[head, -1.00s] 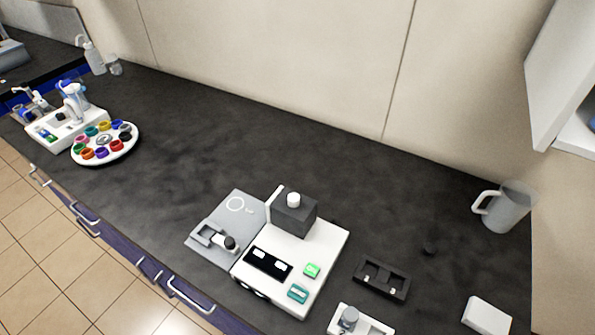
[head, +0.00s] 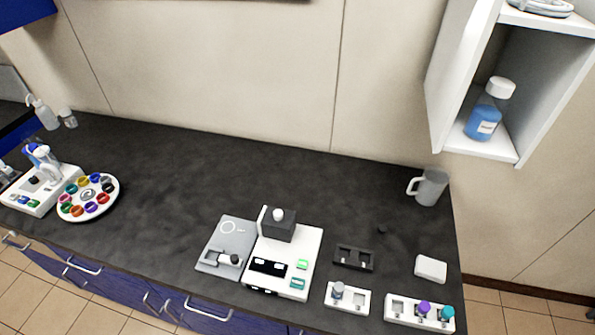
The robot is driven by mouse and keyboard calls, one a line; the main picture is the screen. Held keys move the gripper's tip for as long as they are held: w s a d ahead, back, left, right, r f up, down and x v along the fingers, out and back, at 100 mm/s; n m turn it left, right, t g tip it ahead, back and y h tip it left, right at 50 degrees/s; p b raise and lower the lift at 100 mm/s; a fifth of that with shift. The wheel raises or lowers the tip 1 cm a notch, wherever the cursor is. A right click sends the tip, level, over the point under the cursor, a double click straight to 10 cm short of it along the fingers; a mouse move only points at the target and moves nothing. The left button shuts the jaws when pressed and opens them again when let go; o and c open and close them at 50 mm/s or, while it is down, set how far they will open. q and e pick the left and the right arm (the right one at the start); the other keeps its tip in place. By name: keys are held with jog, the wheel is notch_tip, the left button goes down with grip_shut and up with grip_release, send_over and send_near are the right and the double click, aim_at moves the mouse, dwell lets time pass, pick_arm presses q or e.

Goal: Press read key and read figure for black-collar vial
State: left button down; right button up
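A white instrument (head: 311,245) stands on the dark bench, with a dark block (head: 281,232) topped by a white knob at its back. Its front has a black display (head: 268,267) with two small light patches; I cannot read any figure. A green key (head: 302,264) and a teal key (head: 297,284) sit to the display's right; their labels are too small to read. A small black-topped item (head: 235,259), perhaps a black-collar vial, is at the holder on the grey plate (head: 228,236) left of the instrument. Neither gripper is in view.
Right of the instrument are a black two-slot rack (head: 353,259), white holders (head: 347,299) (head: 399,308) with vials, a white block (head: 430,268), and a mug (head: 431,187). A carousel of coloured pots (head: 88,196) is left. An open cabinet (head: 508,142) hangs at right. The middle bench is clear.

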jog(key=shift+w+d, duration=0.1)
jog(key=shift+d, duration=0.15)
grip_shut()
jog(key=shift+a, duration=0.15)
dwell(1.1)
